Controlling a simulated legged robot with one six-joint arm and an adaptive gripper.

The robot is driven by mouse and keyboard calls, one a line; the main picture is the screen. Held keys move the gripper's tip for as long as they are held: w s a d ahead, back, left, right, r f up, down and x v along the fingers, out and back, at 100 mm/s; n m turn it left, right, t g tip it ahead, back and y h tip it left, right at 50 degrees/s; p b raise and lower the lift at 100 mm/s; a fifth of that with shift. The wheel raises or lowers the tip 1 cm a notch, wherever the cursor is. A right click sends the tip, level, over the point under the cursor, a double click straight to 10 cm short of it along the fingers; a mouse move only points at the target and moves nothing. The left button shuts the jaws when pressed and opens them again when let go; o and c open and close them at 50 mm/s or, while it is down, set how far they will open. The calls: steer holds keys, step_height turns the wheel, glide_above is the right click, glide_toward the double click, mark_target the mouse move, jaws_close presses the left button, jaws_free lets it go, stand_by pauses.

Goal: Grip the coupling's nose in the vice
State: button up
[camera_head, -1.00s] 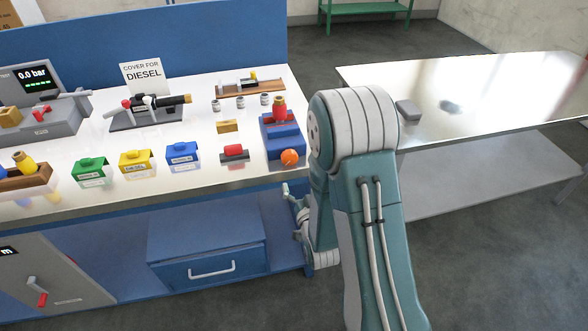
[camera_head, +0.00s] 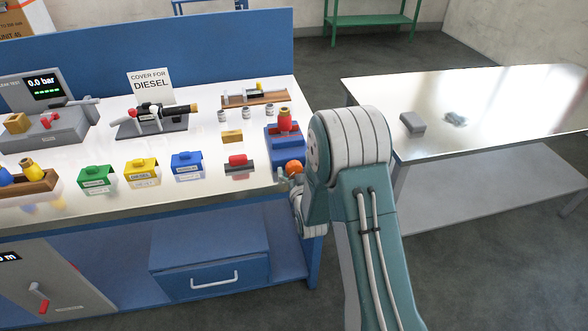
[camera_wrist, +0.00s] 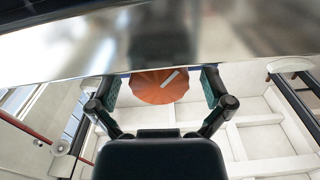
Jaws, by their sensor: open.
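The blue vice (camera_head: 287,149) stands at the right front end of the bench. The red coupling (camera_head: 285,120) sits upright at the top of the vice; its lower end is hidden, so I cannot tell how tightly the jaws hold it. The orange knob (camera_head: 295,167) is at the vice's front. My gripper (camera_head: 287,181) is just in front of the bench edge at the knob, partly hidden by my arm. In the wrist view, the orange knob (camera_wrist: 150,88), with a pale pointer line, lies between the two open fingertips (camera_wrist: 161,86). Gaps show on both sides.
A red and grey block (camera_head: 239,166) lies left of the vice, with blue (camera_head: 186,166), yellow (camera_head: 141,172) and green (camera_head: 96,178) covers further left. A brass block (camera_head: 232,136) lies behind. The bench's metal front edge (camera_wrist: 60,62) is close to my gripper.

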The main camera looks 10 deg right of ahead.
steer(key=c, duration=1.1)
steer(key=shift+c, duration=0.2)
steer(key=m, duration=0.4)
steer(key=shift+m, duration=0.3)
steer(key=o, duration=1.1)
steer(key=shift+w, duration=0.1)
steer(key=shift+o, duration=0.2)
